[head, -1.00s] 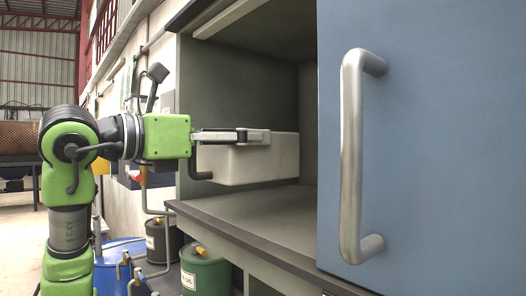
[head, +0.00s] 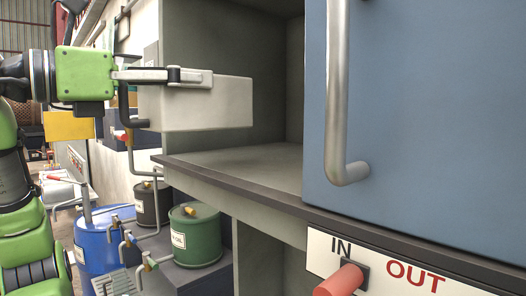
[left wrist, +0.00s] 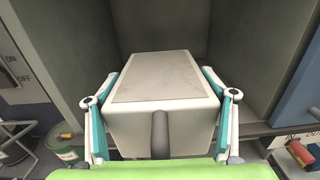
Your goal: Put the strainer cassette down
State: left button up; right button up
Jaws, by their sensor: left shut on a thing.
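The strainer cassette appears to be the off-white box (head: 215,108) with a dark handle on its near end, also in the left wrist view (left wrist: 165,78). My left gripper (head: 205,77) is shut on it, one finger along each side, as the left wrist view shows. The cassette is roughly level at the mouth of the open cabinet bay (head: 275,90). In the head view it appears above the grey shelf (head: 240,165), with a gap below it. The cassette's far end is hidden in the left wrist view. My right gripper is in neither view.
A blue door (head: 420,110) with a steel handle (head: 338,100) closes the right side. Below it is an IN/OUT panel (head: 325,250) with a red knob (head: 340,280). A green drum (head: 195,238) and a blue drum (head: 100,245) stand lower left. The visible shelf surface is bare.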

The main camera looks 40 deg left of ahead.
pick_arm(q)
jog(key=shift+h, duration=0.4)
jog(key=w+d, duration=0.1)
jog(key=w, duration=0.1)
jog(key=w+d+r, duration=0.1)
jog(key=w+d, duration=0.1)
jog(key=w, duration=0.1)
jog(key=shift+w+r+b, duration=0.3)
jog(key=shift+r, duration=0.05)
jog(key=w+d+r+y, duration=0.1)
jog(key=w+d+r, duration=0.2)
jog(key=d+r, duration=0.35)
send_over(274, 158)
notch_tip(274, 158, down, 12)
jog(key=shift+s+d+f+p, duration=0.15)
jog(key=shift+f+p, duration=0.25)
jog(key=shift+f, duration=1.1)
